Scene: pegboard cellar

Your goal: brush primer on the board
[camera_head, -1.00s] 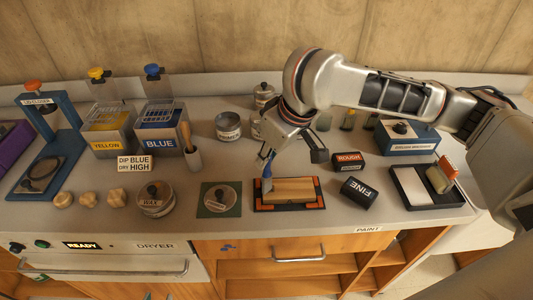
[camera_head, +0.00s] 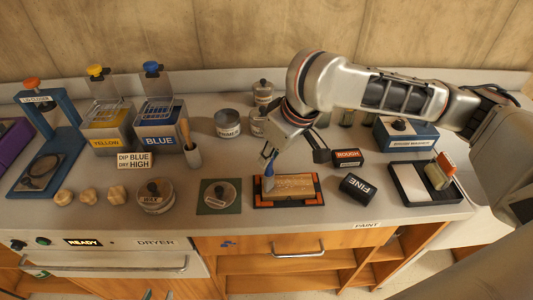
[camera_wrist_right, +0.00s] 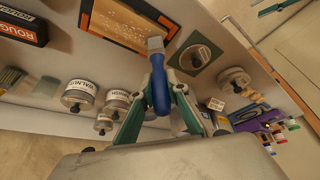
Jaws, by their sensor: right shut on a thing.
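The wooden board (camera_head: 294,184) lies in a black tray with orange corners (camera_head: 262,205) at the front middle of the bench. Its top looks brownish and speckled, with pale specks in the right wrist view (camera_wrist_right: 120,22). My right gripper (camera_head: 287,152) is shut on a blue-handled brush (camera_wrist_right: 159,92), just above the board's left end. The brush's pale tip (camera_wrist_right: 155,43) is at the board's edge; I cannot tell if it touches. The open primer can (camera_head: 228,126) stands behind and left of the board. My left gripper is not in view.
A knobbed disc (camera_head: 219,193) lies on a green mat left of the board. The ROUGH block (camera_head: 347,158) and FINE block (camera_head: 359,187) are close on the right. Yellow and blue tanks (camera_head: 160,143) stand left.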

